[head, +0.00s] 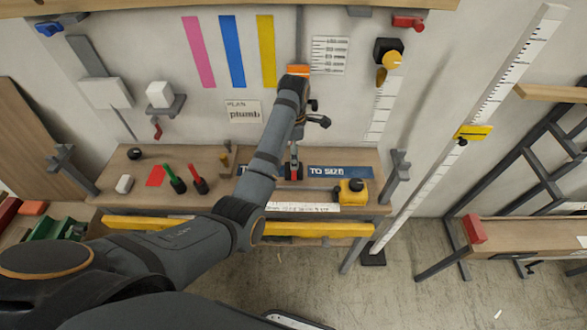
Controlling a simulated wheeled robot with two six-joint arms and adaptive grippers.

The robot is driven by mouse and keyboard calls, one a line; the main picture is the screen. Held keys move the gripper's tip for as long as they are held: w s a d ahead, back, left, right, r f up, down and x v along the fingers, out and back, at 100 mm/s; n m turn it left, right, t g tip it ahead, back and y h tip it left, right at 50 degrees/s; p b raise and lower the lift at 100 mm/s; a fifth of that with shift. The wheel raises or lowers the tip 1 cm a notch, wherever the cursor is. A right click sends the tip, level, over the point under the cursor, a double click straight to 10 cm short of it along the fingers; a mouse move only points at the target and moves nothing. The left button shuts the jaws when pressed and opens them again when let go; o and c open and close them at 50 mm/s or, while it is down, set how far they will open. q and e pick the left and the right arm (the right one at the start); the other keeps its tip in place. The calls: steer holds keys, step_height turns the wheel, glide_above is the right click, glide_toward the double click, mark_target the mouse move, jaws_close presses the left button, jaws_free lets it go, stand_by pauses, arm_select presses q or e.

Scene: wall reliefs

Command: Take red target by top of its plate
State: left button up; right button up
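My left arm reaches in from the lower left and up over the bench (225,157). Its gripper (293,165) points down in front of the wall, just above the bench top. A small red piece (293,174), perhaps the red target, shows right at the fingertips and stands near the blue "TO SIZE" strip (340,171). The gripper and the red piece are small here and partly overlap, so I cannot tell whether the fingers are closed on it or only beside it. A flat red piece (156,176) lies farther left on the bench. My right gripper is not in view.
Red and green-handled tools (199,182) lie left on the bench. A yellow-black tape measure (353,191) sits at its right. A yellow bar (320,229) runs along the front edge. A tall white rule (470,126) leans at the right. A red block (474,229) sits on another bench.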

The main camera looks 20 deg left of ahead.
arm_select(q)
steer(key=shift+f, duration=0.75)
steer(key=c, duration=1.7)
steer(key=shift+r, duration=0.1)
